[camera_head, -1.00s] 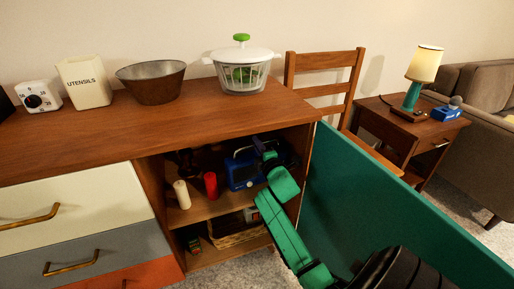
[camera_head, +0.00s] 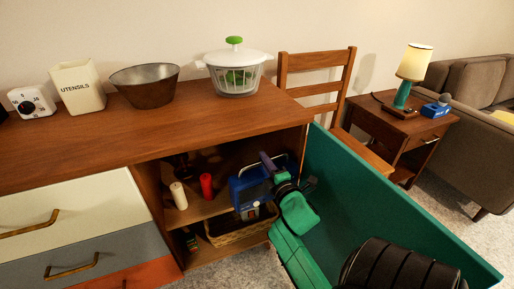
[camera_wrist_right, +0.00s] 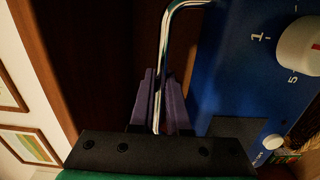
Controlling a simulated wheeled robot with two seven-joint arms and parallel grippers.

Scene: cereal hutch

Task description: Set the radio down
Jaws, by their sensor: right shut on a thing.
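The blue radio (camera_head: 240,192) hangs upright at the opening of the hutch, its lower part overlapping the front edge of the upper shelf in the picture. In the right wrist view, the radio's blue face (camera_wrist_right: 235,75) with white knobs fills the right side. My right gripper (camera_head: 267,164) is shut on the radio's handle. The purple fingers (camera_wrist_right: 160,105) show on both sides of the bent silver handle (camera_wrist_right: 165,60) in the wrist view. My forearm hides part of the radio's right side. My left gripper is not in view.
A white candle (camera_head: 178,196) and a red candle (camera_head: 206,186) stand on the upper shelf, left of the radio. A wicker basket (camera_head: 228,236) sits below. The open green door (camera_head: 345,185) stands right of my arm. The worktop's (camera_head: 215,118) front is clear.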

